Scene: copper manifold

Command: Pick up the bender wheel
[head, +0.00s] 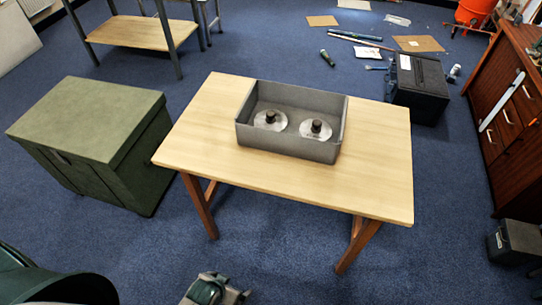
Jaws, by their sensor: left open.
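Two flat silvery discs with dark upright knobs, which look like bender wheels, lie inside a grey open-topped bin (290,150) on a wooden table (215,140). The left wheel (262,125) and the right wheel (308,133) look alike and lie side by side, slightly apart. The bin's front wall hides part of their near edges. My left gripper (225,284) is at the bottom edge of the view, in front of the table and well away from the bin. It is open, and I see nothing in it. My right gripper is not in view.
A green chest (90,125) stands left of the table. A black case (420,85) stands behind its right side. A wooden drawer cabinet (510,110) is at the right. The tabletop around the bin is clear. Tools and cardboard lie on the blue carpet behind.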

